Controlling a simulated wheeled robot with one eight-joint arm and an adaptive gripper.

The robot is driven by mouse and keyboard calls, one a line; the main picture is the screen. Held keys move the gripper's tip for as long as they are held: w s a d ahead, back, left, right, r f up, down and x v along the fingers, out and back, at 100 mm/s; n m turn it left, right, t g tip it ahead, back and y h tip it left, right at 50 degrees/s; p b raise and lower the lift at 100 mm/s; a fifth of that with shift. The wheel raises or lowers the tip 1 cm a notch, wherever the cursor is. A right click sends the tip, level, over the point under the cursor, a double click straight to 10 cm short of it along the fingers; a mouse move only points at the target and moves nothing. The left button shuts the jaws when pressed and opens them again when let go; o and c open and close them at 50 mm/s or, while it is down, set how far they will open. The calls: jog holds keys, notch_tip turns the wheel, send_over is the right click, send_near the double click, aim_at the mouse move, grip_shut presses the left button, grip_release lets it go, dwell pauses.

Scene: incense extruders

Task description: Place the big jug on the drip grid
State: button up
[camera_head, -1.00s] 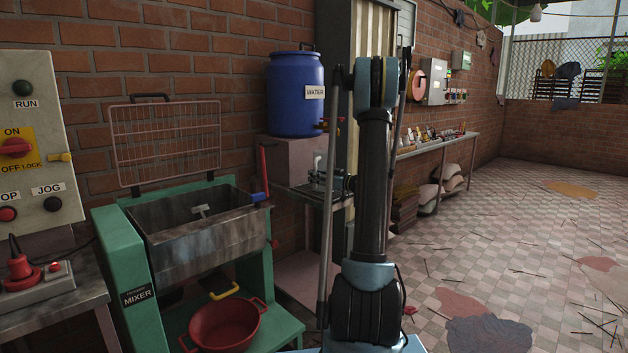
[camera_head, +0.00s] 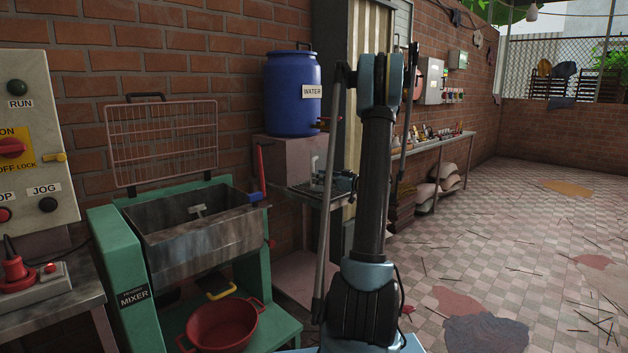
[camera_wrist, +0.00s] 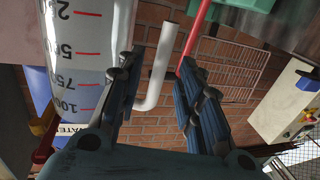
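The big jug (camera_wrist: 85,50) fills the left of the wrist view. The fingers stand apart, with visible gaps around the handle. In the head view my gripper (camera_head: 343,182) is small and dark over the low metal table, next to a small white shape (camera_head: 316,167) that looks like part of the jug. I cannot clearly make out the drip grid.
A blue water barrel (camera_head: 293,94) with a tap (camera_head: 322,124) stands on a block behind the table. The green mixer (camera_head: 105,255) with its steel trough (camera_head: 195,235) and a red basin (camera_head: 222,325) is left. Open tiled floor (camera_head: 520,220) lies right.

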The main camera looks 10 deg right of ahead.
jog(key=v, duration=0.6)
jog(key=shift+s+d, duration=0.25)
jog(key=s+a+f+m+g+h, duration=0.1)
jog(key=s+a+m+g+h, duration=0.2)
jog(key=s+a, duration=0.6)
jog(key=s+a+f+m+g+h, duration=0.15)
jog(key=s+a+g, duration=0.35)
jog(key=s, duration=0.6)
jog(key=s+d+f+m+h, duration=0.1)
jog(key=s+d+f+h, duration=0.1)
jog(key=s, duration=0.6)
jog(key=s+d+f+m+g+h, duration=0.1)
jog(key=s+f+h, duration=0.3)
jog(key=s, duration=0.4)
jog(key=s+d+f+m+h, duration=0.2)
jog(key=s+f, duration=0.3)
jog(key=s, duration=0.3)
jog(key=shift+d+m+g+h, duration=0.3)
jog(key=shift+m+h, duration=0.25)
jog(key=shift+s, duration=0.15)
